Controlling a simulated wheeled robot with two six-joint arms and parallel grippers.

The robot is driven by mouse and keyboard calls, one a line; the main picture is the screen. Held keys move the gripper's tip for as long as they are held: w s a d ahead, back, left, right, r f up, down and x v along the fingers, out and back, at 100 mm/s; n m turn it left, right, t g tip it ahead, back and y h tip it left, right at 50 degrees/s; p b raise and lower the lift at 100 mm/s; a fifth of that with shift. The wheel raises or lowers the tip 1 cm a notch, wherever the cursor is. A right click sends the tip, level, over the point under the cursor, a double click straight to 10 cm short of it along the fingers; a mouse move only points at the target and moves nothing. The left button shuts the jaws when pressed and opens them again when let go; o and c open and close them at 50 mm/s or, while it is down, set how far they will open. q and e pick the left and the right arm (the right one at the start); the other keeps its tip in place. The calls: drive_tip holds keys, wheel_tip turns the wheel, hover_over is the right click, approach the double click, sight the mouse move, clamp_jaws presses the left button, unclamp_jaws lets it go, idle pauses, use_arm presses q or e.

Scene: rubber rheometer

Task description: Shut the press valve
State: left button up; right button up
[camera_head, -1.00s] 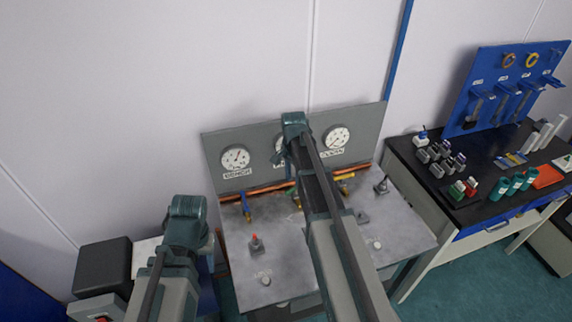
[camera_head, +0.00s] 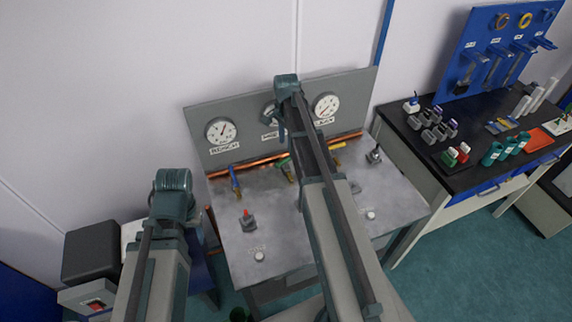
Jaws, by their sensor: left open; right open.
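The grey bench (camera_head: 290,225) has an upright panel with several round gauges. Three valve levers sit along copper pipe at the panel's foot: blue (camera_head: 235,180), green (camera_head: 288,170) and yellow (camera_head: 337,146). The middle gauge and its label are partly covered by my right arm, so I cannot read which valve is the press one. My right gripper (camera_head: 279,130) is open in front of the middle gauge, above the green lever and apart from it. My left gripper (camera_head: 172,182) is open left of the bench; its fingers are mostly hidden behind the wrist.
A red-tipped switch (camera_head: 248,220) and a dark-tipped switch (camera_head: 374,154) stand on the bench top, with small round knobs nearer me. A black box (camera_head: 92,252) is at left. A black-topped table (camera_head: 455,185) with bottles and a blue tool board (camera_head: 480,75) is at right.

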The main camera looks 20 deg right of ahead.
sight(286, 159)
wheel_tip(286, 159, down, 10)
drive_tip(key=b, duration=0.9)
drive_tip(key=shift+c, duration=0.3)
clamp_jaws()
